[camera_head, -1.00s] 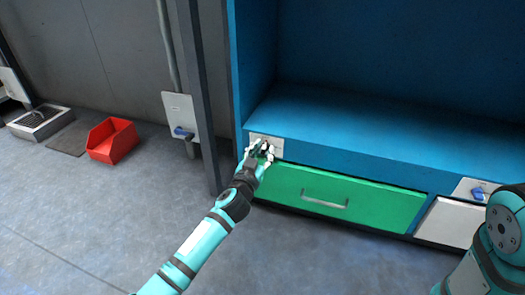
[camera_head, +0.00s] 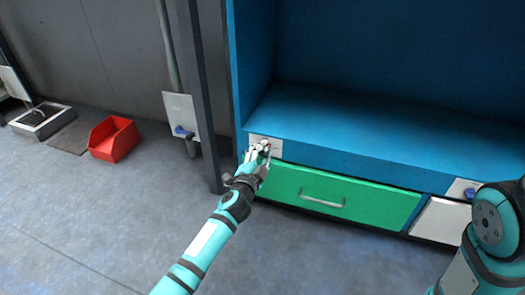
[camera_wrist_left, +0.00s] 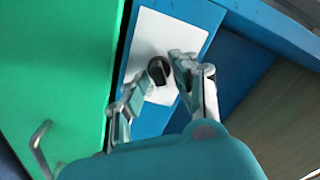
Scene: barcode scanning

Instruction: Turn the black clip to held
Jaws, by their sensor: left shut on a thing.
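The black clip (camera_wrist_left: 158,70) is a small dark knob on a white plate (camera_wrist_left: 150,38) in the left wrist view. In the head view the plate (camera_head: 262,146) is on the blue front edge at the left end, and my fingers mostly hide the clip. My left gripper (camera_wrist_left: 157,72) has one finger on each side of the clip and is shut on it. It also shows in the head view (camera_head: 263,150) at the plate. My right gripper is outside the views.
A green drawer (camera_head: 290,190) with a metal handle is just below the plate. A dark post (camera_head: 206,100) stands close on the left. Another plate with a blue knob (camera_head: 470,193) is at the right. A red bin (camera_head: 113,140) sits on the floor at the left.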

